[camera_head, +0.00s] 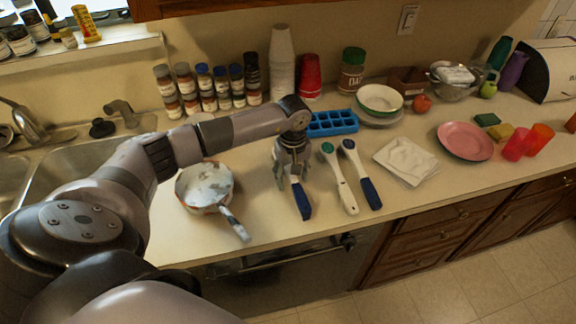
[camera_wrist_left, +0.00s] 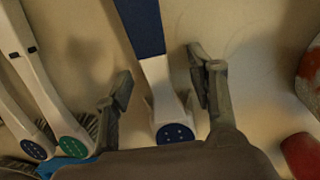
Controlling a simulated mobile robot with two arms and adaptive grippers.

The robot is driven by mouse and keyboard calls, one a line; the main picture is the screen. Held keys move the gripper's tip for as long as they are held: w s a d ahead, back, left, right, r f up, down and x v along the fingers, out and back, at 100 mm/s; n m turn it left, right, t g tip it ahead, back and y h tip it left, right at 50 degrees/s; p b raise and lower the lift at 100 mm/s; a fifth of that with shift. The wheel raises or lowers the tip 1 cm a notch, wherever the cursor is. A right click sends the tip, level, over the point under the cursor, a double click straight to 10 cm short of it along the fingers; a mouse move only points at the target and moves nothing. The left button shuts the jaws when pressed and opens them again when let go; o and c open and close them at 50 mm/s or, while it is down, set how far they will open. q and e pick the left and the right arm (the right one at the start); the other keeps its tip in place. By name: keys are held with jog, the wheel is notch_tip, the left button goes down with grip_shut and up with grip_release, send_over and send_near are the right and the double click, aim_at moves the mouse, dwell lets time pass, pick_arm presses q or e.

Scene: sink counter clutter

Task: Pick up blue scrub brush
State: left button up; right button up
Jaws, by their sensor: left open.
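A scrub brush with a blue handle (camera_head: 301,202) and white neck lies on the counter below my left gripper (camera_head: 291,174). In the left wrist view, its blue handle (camera_wrist_left: 143,25) points up the picture. Its white neck and blue-dotted head pass between the two separated fingers of my left gripper (camera_wrist_left: 160,82). The gripper is open around the neck, with gaps visible on both sides. Its exact height over the counter is hard to tell. In the head view the gripper hides the brush's head. My right gripper is not in view.
A second blue-handled brush (camera_head: 368,187) and a green-dotted white brush (camera_head: 342,185) lie to the right. A worn pan (camera_head: 204,187) sits left, its handle toward the front edge. A blue ice tray (camera_head: 333,122) lies behind. A folded cloth (camera_head: 406,160) is farther right.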

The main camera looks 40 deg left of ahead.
pick_arm(q)
grip_shut()
dwell(0.7)
